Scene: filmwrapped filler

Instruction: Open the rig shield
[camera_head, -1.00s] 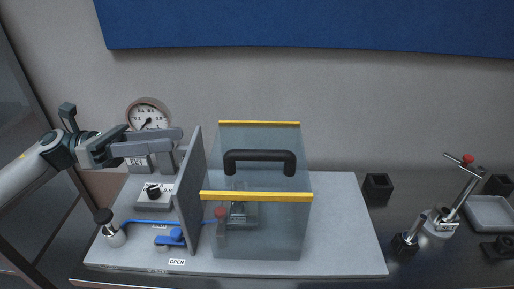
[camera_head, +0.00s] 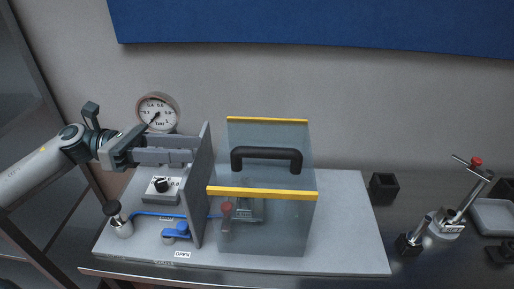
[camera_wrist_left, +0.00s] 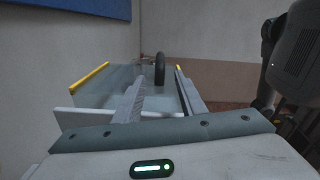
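The rig shield (camera_head: 265,222) is a clear, bluish box with yellow edge strips and a black bar handle (camera_head: 266,154) on it. It stands on the light grey board and looks closed over a small fixture with a red knob. My left gripper (camera_head: 192,150) is left of the shield, at handle height, beside the upright grey panel. It is empty, and its fingers point right. In the left wrist view the two fingers (camera_wrist_left: 158,98) are apart, with the handle (camera_wrist_left: 160,68) seen beyond them between the tips. My right gripper is not in view.
The upright grey panel (camera_head: 203,190) stands between the left arm and the shield. A dial gauge (camera_head: 158,112), a black knob box (camera_head: 163,188) and a blue lever (camera_head: 178,231) are left of it. A black block (camera_head: 384,186) and a metal stand (camera_head: 447,222) are at right.

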